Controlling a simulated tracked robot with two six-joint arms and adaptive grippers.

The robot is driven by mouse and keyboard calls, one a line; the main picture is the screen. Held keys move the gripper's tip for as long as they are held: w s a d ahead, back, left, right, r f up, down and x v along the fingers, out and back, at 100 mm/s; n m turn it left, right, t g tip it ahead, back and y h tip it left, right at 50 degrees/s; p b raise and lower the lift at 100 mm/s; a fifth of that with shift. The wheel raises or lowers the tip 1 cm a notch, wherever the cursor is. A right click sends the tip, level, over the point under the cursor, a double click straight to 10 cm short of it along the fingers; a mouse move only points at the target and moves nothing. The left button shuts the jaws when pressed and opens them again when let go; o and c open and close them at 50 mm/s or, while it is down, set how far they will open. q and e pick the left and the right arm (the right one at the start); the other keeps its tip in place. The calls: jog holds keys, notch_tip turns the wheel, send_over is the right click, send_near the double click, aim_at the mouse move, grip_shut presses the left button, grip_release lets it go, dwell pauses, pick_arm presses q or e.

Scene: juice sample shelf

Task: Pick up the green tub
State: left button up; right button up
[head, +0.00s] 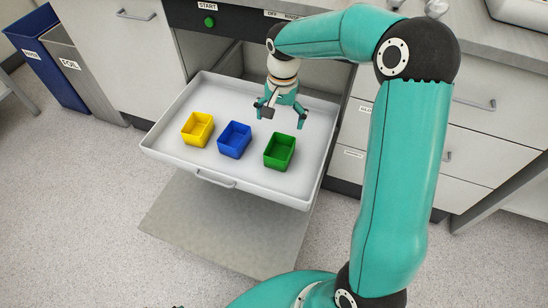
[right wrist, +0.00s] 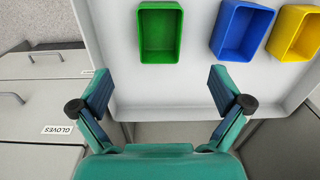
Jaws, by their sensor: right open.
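The green tub (head: 279,152) stands upright on a pulled-out white tray (head: 185,173), at the right of a row of three open tubs. It looks empty. My right gripper (head: 281,117) is open and empty above the tray, just behind the green tub and apart from it. In the right wrist view the green tub (right wrist: 160,33) shows at the top, beyond the gap between the open fingers (right wrist: 160,88).
A blue tub (head: 234,140) stands beside the green one, and a yellow tub (head: 197,129) is farther left. The tray has a raised rim. Cabinets with drawers (head: 480,140) stand at the right. Blue and grey bins (head: 75,75) stand at the left.

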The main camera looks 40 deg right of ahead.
jog(key=b, duration=0.3)
send_over(280, 156)
jog(key=f, duration=1.1)
jog(key=shift+s, duration=0.3)
jog(key=shift+w+f+b, duration=0.2)
jog(key=shift+f+b, duration=0.4)
jog(key=shift+f, duration=0.7)
jog(key=shift+w+f+b, duration=0.15)
jog(key=shift+f+b, duration=0.45)
jog(key=shift+f, duration=0.7)
pick_arm(q)
notch_tip(280, 156, down, 6)
jog(key=shift+w+a, duration=0.15)
jog(key=shift+a, duration=0.05)
pick_arm(e)
jog(key=c, duration=1.1)
jog(key=shift+r, duration=0.1)
jog(key=shift+c, duration=0.2)
